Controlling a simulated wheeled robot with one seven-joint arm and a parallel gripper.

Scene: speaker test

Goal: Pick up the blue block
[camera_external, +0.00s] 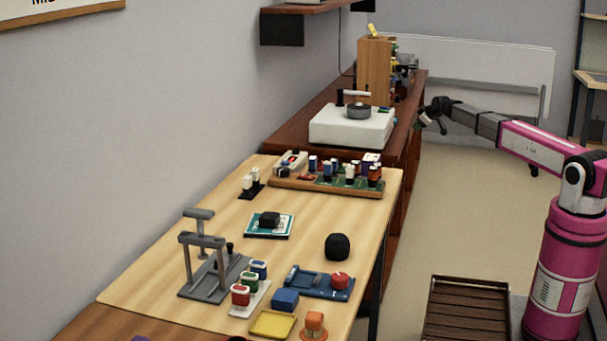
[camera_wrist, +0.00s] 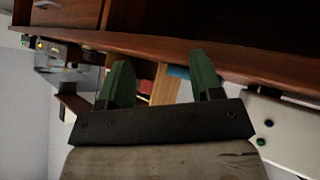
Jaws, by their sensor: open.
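The blue block (camera_external: 285,299) sits on the light wooden table near its front edge in the external view. It lies between a yellow tray (camera_external: 272,324) and a blue fixture with a red knob (camera_external: 340,281). My gripper (camera_external: 430,122) is far from the block, raised in the air at the upper right, beside the dark wooden cabinet. In the wrist view my gripper (camera_wrist: 160,72) shows two green fingers spread apart with nothing held between them. The blue block cannot be made out in the wrist view.
An orange object (camera_external: 314,325) stands close to the block. A grey stand (camera_external: 214,277), small coloured containers (camera_external: 250,283) and a black rounded object (camera_external: 338,247) are also on the table (camera_external: 180,243). A white device (camera_external: 352,127) sits on the cabinet. Open floor lies right of the table.

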